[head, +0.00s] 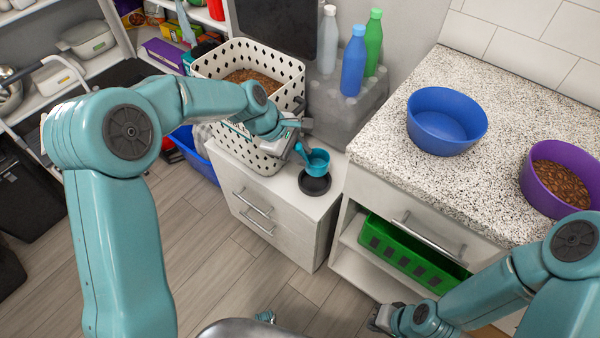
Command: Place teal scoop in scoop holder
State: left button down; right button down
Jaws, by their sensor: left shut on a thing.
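The teal scoop (318,162) hangs just above a black round holder (315,186), its cup over the holder and its handle pointing up and left. My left gripper (299,134) is shut on the scoop's handle, beside the white basket. The holder stands on the white low cabinet and is partly hidden by the scoop. I cannot tell whether the cup touches the holder. My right gripper (380,318) is low at the bottom right, in front of the counter; its fingers are too small to read.
A white perforated basket (228,70) of kibble stands on the low cabinet (268,198). Bottles (354,62) stand in a grey caddy behind the scoop. The speckled counter (405,165) at right holds a blue bowl (446,137) and a purple kibble bowl (536,192). A green bin (405,258) sits below.

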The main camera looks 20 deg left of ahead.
pick_arm(q)
jog(key=shift+s+a+f, duration=0.1)
jog(key=shift+s+f, duration=0.05)
jog(key=shift+f, duration=0.7)
jog(key=shift+f+b, duration=0.5)
jog(key=shift+f, duration=2.1)
jog(key=c, duration=0.9)
grip_release()
jog(key=shift+c, duration=0.2)
jog(key=p+v, duration=0.1)
jog(key=v, duration=1.1)
jog(key=shift+p, duration=0.3)
